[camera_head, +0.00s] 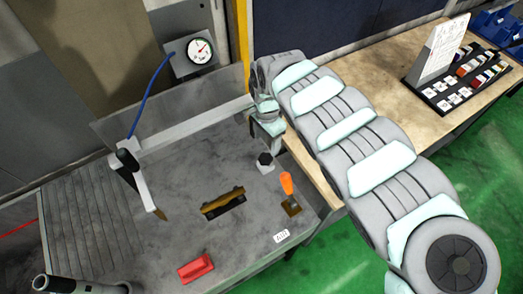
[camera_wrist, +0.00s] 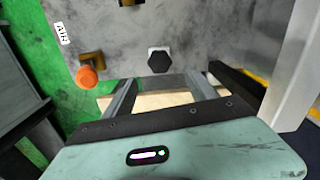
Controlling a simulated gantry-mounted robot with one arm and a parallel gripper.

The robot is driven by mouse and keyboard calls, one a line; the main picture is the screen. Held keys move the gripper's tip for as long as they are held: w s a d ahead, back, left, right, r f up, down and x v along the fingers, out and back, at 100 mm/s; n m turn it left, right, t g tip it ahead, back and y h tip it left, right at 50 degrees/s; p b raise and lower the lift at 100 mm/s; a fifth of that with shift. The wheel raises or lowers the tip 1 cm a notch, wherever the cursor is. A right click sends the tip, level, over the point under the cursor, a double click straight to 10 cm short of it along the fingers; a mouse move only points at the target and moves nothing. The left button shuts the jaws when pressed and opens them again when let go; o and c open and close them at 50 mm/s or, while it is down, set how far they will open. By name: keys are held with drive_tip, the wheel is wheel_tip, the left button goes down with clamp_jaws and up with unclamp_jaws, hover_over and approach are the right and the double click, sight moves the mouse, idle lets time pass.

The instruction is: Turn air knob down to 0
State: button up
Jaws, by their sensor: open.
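A black faceted knob (camera_head: 265,159) on a pale base stands on the grey machine top, near its right edge. It also shows in the wrist view (camera_wrist: 159,62), just beyond and between the finger ends. My gripper (camera_head: 268,133) is close to this knob, with its fingers (camera_wrist: 162,85) apart and nothing between them. An orange-handled lever (camera_head: 287,184) on a brown base stands nearby; its rounded orange end shows in the wrist view (camera_wrist: 87,76). A white label (camera_wrist: 62,33), seemingly reading AIR, lies near the lever. A round dial gauge (camera_head: 199,50) has a red needle pointing up and right.
A red block (camera_head: 195,268) and a dark slot (camera_head: 222,202) are on the machine top. A blue hose (camera_head: 149,95) runs from the gauge to an upright fitting (camera_head: 130,165). A wooden bench (camera_head: 400,65) with a tray of small items is at right.

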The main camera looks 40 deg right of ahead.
sight(266, 157)
wheel_tip(266, 157, down, 9)
drive_tip(key=shift+r, duration=0.1)
idle(0.3)
drive_tip(key=c, duration=1.4)
